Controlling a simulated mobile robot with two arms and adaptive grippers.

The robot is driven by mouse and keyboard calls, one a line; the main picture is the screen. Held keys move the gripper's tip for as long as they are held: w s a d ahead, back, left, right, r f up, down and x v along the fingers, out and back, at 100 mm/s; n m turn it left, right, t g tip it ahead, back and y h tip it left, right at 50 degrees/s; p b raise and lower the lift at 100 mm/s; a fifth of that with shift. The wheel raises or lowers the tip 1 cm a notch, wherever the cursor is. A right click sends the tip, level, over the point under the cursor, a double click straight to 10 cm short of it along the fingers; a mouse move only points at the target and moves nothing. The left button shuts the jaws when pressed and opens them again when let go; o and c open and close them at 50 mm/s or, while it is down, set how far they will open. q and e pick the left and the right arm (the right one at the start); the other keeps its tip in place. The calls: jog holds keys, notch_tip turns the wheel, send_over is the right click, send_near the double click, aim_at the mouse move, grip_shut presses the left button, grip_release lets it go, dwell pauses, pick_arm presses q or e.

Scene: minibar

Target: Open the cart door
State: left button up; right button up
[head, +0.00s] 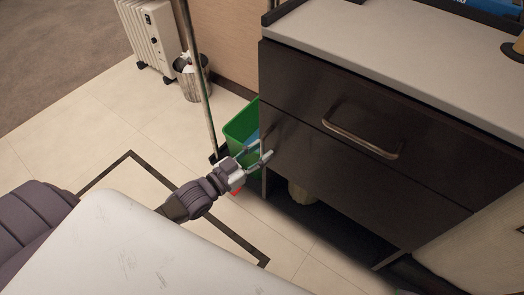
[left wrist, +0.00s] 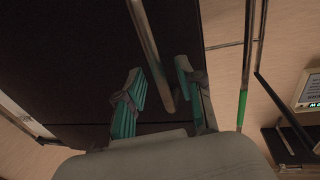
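The dark-fronted cart (head: 400,125) with a pale top stands on the right in the head view. A horizontal bar handle (head: 360,135) is on its upper front panel, and the lower panel looks closed. My left gripper (head: 262,155) is at the left edge of the cart's front. In the left wrist view, the dark panel (left wrist: 80,60) carries a metal bar handle (left wrist: 148,40). The handle's lower end lies between the two spread fingers of my left gripper (left wrist: 162,95); a gap shows on the left, and contact on the right is unclear. My right gripper is not seen.
A green bin (head: 240,127) stands close behind my left gripper, beside the cart. A wire wastebasket (head: 193,80) and a white radiator (head: 152,35) are farther back. Tiled floor (head: 130,115) is open to the left.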

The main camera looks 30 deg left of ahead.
pick_arm(q)
jog(key=shift+w+d, duration=0.25)
jog(key=shift+w, duration=0.25)
grip_shut()
